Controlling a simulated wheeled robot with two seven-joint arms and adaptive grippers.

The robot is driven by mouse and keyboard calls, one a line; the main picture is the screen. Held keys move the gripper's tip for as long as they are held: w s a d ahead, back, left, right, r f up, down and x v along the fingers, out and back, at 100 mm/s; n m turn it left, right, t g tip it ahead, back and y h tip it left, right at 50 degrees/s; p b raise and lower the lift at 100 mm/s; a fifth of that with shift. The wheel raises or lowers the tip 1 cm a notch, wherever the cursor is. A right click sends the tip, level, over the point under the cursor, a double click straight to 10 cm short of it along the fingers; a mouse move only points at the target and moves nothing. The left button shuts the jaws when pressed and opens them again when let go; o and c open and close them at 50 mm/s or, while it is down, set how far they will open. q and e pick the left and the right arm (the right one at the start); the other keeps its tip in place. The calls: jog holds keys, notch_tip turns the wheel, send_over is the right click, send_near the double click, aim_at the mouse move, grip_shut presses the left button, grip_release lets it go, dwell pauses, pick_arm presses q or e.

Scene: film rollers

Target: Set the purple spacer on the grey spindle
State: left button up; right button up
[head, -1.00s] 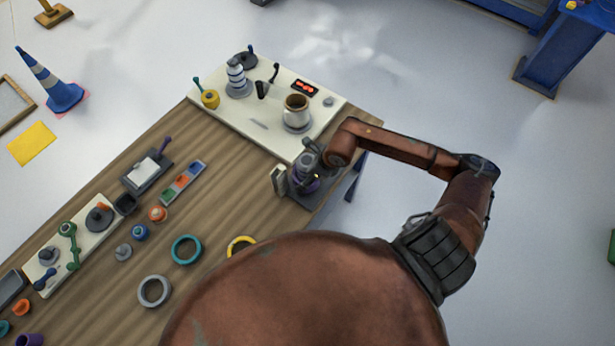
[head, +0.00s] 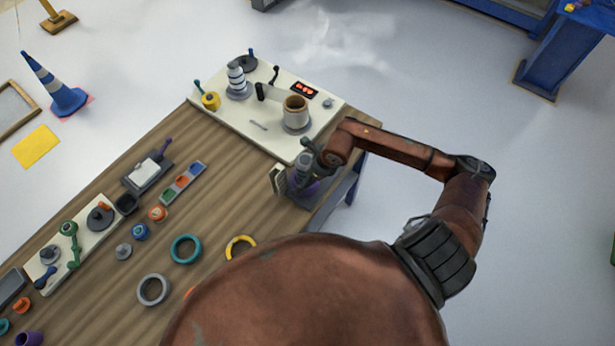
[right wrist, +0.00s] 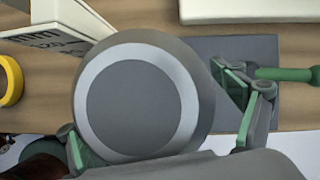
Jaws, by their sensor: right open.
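My right gripper (head: 304,163) is over this spot. In the right wrist view, a large round grey end with a paler ring, perhaps the top of the grey spindle (right wrist: 135,105), fills the space between the open green-padded fingers of my right gripper (right wrist: 163,118). No purple shows in that view, and I cannot tell how the spacer sits on the spindle. My left gripper is out of view.
A white box (head: 279,181) stands just left of the gripper. A pale board (head: 235,118) behind carries a brown-topped pot (head: 296,110) and a red display (head: 304,90). Loose rings, including a teal one (head: 186,249) and a grey one (head: 153,290), lie to the left.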

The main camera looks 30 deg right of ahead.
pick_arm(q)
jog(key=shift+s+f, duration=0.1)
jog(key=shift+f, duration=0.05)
pick_arm(e)
jog(key=s+f, duration=0.2)
jog(key=shift+f+g, duration=0.3)
jog(key=shift+f, duration=0.05)
jog(key=shift+r, duration=0.15)
jog(key=shift+w+d+r, duration=0.15)
jog(key=shift+r, duration=0.15)
jog(key=r, duration=0.2)
jog(key=d+r, duration=0.1)
jog(key=r, duration=0.1)
jog(key=shift+w+d+r, duration=0.1)
jog(key=shift+w+r, duration=0.05)
jog(key=shift+r, duration=0.1)
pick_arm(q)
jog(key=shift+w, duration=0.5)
pick_arm(e)
jog(key=v, duration=0.8)
jog(key=shift+s+a+r, duration=0.2)
jog(key=shift+a+r, duration=0.15)
jog(key=shift+r, duration=0.05)
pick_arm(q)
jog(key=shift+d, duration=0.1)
pick_arm(e)
jog(key=shift+s, duration=0.1)
